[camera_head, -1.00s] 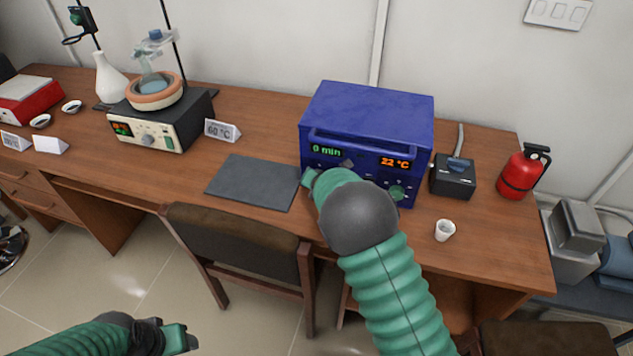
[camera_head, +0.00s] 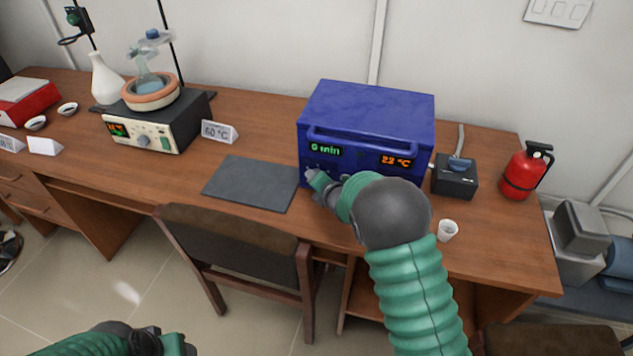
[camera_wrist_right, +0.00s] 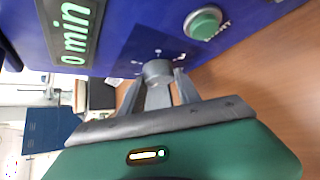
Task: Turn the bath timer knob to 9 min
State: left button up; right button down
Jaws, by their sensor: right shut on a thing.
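The blue bath unit (camera_head: 370,125) stands on the bench with a green display (camera_head: 326,149) reading 0 min and an orange one reading 22 °C. In the right wrist view the display (camera_wrist_right: 73,30) also reads 0 min. My right gripper (camera_head: 312,178) is at the lower left of the unit's front. In the right wrist view its fingers (camera_wrist_right: 157,82) are shut on a grey round knob (camera_wrist_right: 157,71) with small white marks around it. My left gripper (camera_head: 175,343) is low at the left, partly cut off, away from the bench.
A green button (camera_wrist_right: 203,23) sits on the panel beside the knob. A dark mat (camera_head: 250,183) lies left of the unit. A black box (camera_head: 455,180), a white cup (camera_head: 447,230) and a red extinguisher (camera_head: 523,173) stand to the right. A chair (camera_head: 235,250) stands in front.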

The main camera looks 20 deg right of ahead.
jog(key=c, duration=0.9)
grip_release()
jog(key=shift+d, duration=0.1)
jog(key=shift+o, duration=0.2)
jog(key=p+v, duration=0.1)
jog(key=v, duration=1.5)
jog(key=shift+s, duration=0.35)
jog(key=shift+r, duration=0.2)
